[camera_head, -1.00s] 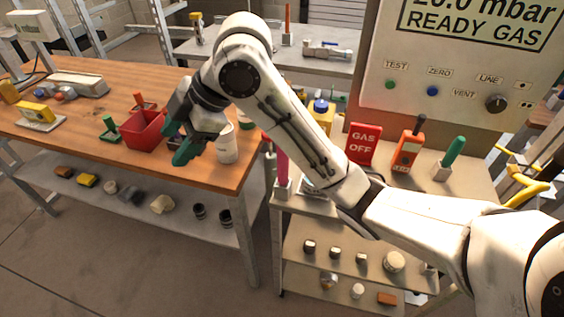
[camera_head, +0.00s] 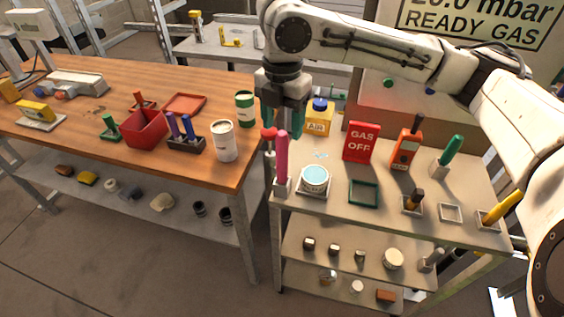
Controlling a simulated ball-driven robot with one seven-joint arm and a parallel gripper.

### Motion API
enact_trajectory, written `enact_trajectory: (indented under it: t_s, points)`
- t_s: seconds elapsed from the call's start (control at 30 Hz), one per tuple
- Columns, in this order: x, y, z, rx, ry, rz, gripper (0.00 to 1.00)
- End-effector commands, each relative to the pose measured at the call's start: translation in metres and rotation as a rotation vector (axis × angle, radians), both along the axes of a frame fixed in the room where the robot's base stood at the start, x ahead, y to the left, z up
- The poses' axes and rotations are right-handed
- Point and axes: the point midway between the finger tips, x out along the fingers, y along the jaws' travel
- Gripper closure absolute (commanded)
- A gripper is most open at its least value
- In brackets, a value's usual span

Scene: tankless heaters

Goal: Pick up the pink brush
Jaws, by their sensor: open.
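The pink brush (camera_head: 282,158) stands upright in a small pale holder (camera_head: 282,187) at the left front corner of the metal cart. Its tall pink handle points up, and its lower end is hidden in the holder. My gripper (camera_head: 284,125) points down with its green-tipped fingers apart and empty. In the picture the fingers sit on either side of the handle's top; I cannot tell whether they are around it or behind it.
A red-topped tool (camera_head: 268,135) stands close left of the brush. A round tin with blue contents (camera_head: 315,178) is just right of it. The red GAS OFF sign (camera_head: 361,142) and an orange meter (camera_head: 406,148) stand farther right. The wooden bench (camera_head: 215,178) is at left.

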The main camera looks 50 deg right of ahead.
Motion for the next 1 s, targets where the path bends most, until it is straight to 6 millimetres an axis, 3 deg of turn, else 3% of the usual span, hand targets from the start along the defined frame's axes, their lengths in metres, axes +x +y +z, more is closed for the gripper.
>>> enact_trajectory:
  t_s: [0.27, 0.6, 0.87, 1.0]
  points:
    - [0.000, 0.000, -0.022, 0.000, -0.002, -0.001, 0.39]
    - [0.002, -0.001, -0.065, 0.001, -0.003, -0.001, 0.39]
    - [0.002, -0.001, -0.068, 0.000, -0.004, 0.000, 0.39]
    - [0.002, -0.001, -0.068, 0.000, -0.004, 0.000, 0.51]
